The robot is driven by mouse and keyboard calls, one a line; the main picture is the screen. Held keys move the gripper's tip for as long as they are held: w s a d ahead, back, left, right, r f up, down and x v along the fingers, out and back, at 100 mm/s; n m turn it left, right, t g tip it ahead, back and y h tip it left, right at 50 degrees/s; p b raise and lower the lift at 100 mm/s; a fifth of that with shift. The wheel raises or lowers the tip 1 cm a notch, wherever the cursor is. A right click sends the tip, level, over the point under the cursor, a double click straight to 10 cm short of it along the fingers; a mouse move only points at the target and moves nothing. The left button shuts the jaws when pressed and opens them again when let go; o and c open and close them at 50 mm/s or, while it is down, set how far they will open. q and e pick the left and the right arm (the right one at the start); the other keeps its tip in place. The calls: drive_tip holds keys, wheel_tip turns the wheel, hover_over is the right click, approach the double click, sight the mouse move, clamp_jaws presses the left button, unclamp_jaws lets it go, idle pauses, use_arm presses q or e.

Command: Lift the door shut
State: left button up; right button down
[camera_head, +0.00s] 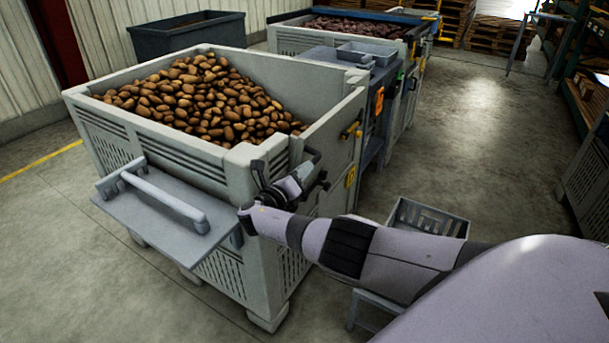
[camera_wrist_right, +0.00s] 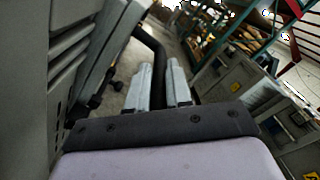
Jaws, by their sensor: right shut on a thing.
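The big grey bin (camera_head: 175,148) stands at the left, heaped with potatoes (camera_head: 200,98). My right gripper (camera_head: 305,178) is at that side by the near corner. In the right wrist view, its two pale fingers (camera_wrist_right: 158,88) are closed around a dark bent bar (camera_wrist_right: 157,55), which looks like the door's handle. My left gripper is not in view.
A grey flap with a pale bar (camera_head: 165,205) juts from the bin's front. A grey machine with a tray (camera_head: 367,53) stands behind the bin, and a slatted crate (camera_head: 430,215) sits low beyond my arm. The floor at the right (camera_head: 480,130) is clear.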

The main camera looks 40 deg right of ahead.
drive_tip(key=shift+w+a, duration=0.1)
drive_tip(key=shift+w, duration=0.05)
drive_tip(key=shift+f, duration=0.1)
drive_tip(key=c, duration=1.1)
unclamp_jaws()
drive_tip(key=shift+o, duration=0.2)
